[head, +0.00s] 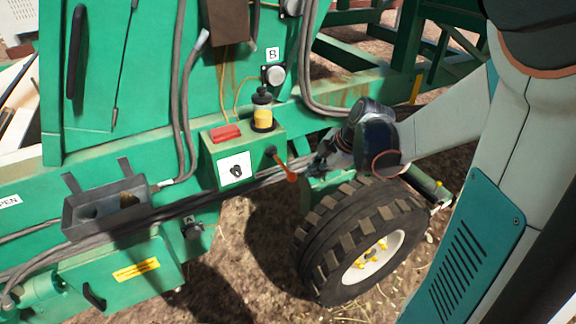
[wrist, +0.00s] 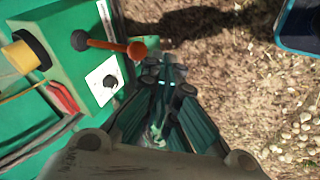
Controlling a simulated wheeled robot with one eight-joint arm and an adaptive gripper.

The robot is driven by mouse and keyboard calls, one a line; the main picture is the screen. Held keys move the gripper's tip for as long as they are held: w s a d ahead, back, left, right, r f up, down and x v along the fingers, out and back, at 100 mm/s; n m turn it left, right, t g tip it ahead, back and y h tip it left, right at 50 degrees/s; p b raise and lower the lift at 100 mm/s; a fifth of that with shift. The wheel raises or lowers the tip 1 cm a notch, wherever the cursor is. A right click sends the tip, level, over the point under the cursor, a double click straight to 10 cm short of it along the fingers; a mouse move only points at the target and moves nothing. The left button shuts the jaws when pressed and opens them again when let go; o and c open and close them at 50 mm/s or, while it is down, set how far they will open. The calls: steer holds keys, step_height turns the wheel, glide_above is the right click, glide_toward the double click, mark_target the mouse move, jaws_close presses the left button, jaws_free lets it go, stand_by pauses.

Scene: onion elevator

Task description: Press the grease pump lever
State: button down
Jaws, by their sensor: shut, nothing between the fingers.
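The grease pump is a green box (head: 243,152) on the green machine, with a black-capped yellow reservoir (head: 263,116). Its lever (head: 283,165) comes from a black pivot on the box's right side, slopes down to the right and ends in an orange knob. In the wrist view the lever (wrist: 108,45) runs across the upper left, its knob just beyond and left of my fingertips. My gripper (wrist: 165,80) is shut and empty. In the head view my gripper (head: 322,162) is right of the knob, partly hidden behind my dark wrist. I cannot tell whether it touches the lever.
A black-tyred wheel (head: 362,243) stands below my wrist. Dark cables (head: 190,207) run along the machine's beam beneath the pump box. A metal tray (head: 105,205) is fixed at left. A red block (head: 225,132) sits on the box. Bare ground lies in front of the machine.

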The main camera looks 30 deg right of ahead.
steer(key=w+r+m+t+b, duration=0.1)
steer(key=w+r+m, duration=0.3)
steer(key=r+m, duration=0.5)
steer(key=shift+w+d+m+h, duration=0.2)
steer(key=shift+d+m+h, duration=0.1)
steer(key=shift+m, duration=3.3)
steer(key=shift+a+r, duration=0.1)
steer(key=b, duration=0.2)
glide_toward(282, 164)
step_height(282, 164, down, 2)
steer(key=shift+s+f+b, duration=0.1)
steer(key=shift+f+b, duration=0.05)
steer(key=shift+b, duration=0.15)
steer(key=shift+s+f, duration=0.15)
steer(key=shift+f, duration=0.45)
